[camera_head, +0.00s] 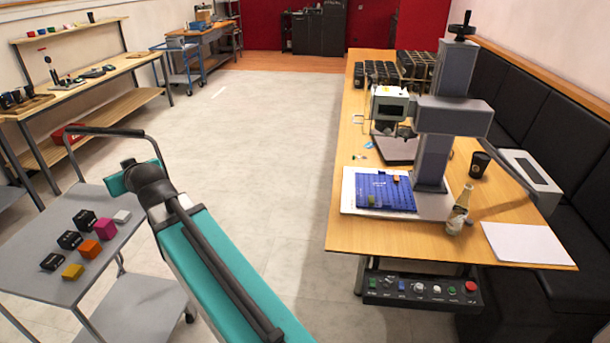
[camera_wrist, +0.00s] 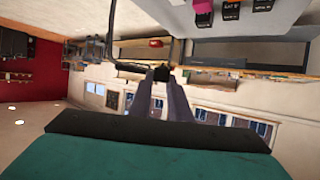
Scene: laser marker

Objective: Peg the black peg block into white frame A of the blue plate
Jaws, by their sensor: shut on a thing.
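My gripper (camera_wrist: 161,78) shows in the wrist view, its two grey fingers closing together on a small dark thing at their tips. It looks like a black block, but it is too small to tell for sure. The blue plate (camera_head: 400,194) lies on the right-hand table, on a white base beside the marking machine's column. Faint white marks show on it; frame A cannot be made out. An orange piece (camera_head: 396,178) and a yellowish piece (camera_head: 373,200) are on the plate.
A grey cart (camera_head: 125,242) at left carries black (camera_head: 69,240), orange (camera_head: 90,249), magenta (camera_head: 105,229), yellow (camera_head: 73,272) and pale blocks. The laser marker (camera_head: 450,115) stands over the table (camera_head: 350,230), with a bottle (camera_head: 458,210) and cup (camera_head: 480,164) nearby. The floor between is clear.

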